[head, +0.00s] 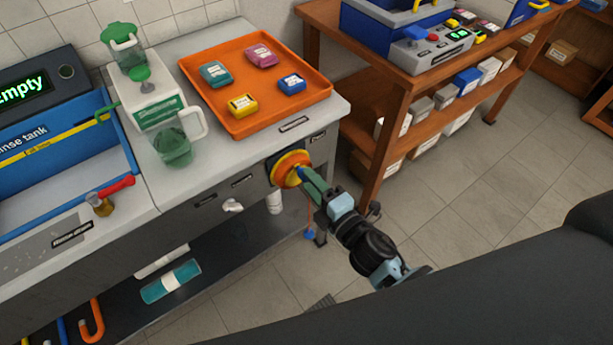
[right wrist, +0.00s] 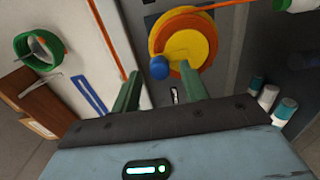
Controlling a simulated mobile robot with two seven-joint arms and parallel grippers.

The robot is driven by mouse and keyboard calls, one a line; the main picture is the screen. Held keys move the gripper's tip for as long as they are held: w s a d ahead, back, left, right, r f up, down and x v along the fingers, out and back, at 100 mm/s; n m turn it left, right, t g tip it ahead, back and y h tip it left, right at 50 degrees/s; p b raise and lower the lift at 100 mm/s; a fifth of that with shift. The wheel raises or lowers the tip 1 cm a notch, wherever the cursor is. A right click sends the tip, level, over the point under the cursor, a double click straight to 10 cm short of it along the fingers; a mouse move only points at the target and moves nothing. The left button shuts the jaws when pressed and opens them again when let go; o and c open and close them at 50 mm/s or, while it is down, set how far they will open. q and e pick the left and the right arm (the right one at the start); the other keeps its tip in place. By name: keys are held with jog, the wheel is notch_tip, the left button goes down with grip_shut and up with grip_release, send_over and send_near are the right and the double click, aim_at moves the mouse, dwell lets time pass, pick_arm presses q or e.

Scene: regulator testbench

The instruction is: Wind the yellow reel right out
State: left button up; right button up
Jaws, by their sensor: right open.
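The yellow reel (head: 289,166), backed by an orange disc, is mounted on the front of the grey bench below the worktop's right corner. It also shows in the right wrist view (right wrist: 187,46), with a blue knob (right wrist: 159,68) standing out from its face near the rim. My right gripper (head: 304,178) is in front of the reel. In the right wrist view its two green fingers (right wrist: 161,80) are apart, with the blue knob appearing between and beyond their tips. I cannot tell whether they touch it. My left gripper is not in view.
An orange tray (head: 246,131) with several coloured blocks lies on the worktop above the reel. A white handle (head: 233,205) sticks out of the bench front left of the reel. A wooden shelf (head: 376,160) stands close on the right. The floor (head: 470,190) beyond is clear.

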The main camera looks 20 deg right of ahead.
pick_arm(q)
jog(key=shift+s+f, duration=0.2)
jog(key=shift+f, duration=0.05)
pick_arm(e)
jog(key=v, duration=0.5)
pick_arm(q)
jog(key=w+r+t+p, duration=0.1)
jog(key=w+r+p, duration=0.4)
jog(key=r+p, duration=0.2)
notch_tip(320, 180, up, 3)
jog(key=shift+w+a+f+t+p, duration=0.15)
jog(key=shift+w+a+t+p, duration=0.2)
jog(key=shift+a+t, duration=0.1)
pick_arm(e)
jog(key=s+d+f+m+g+h, duration=0.1)
jog(key=s+d+f+m+g, duration=0.1)
jog(key=s+m, duration=0.4)
jog(key=s+d+f+m+g+h, duration=0.1)
jog(key=s+f+m+g, duration=0.2)
jog(key=s+m, duration=0.4)
jog(key=s+d+f+m+g+h, duration=0.2)
jog(key=s+m, duration=0.5)
jog(key=s, duration=0.7)
jog(key=shift+s+d+f+g, duration=0.3)
jog(key=shift+d+f+g, duration=0.05)
jog(key=shift+f+g, duration=0.25)
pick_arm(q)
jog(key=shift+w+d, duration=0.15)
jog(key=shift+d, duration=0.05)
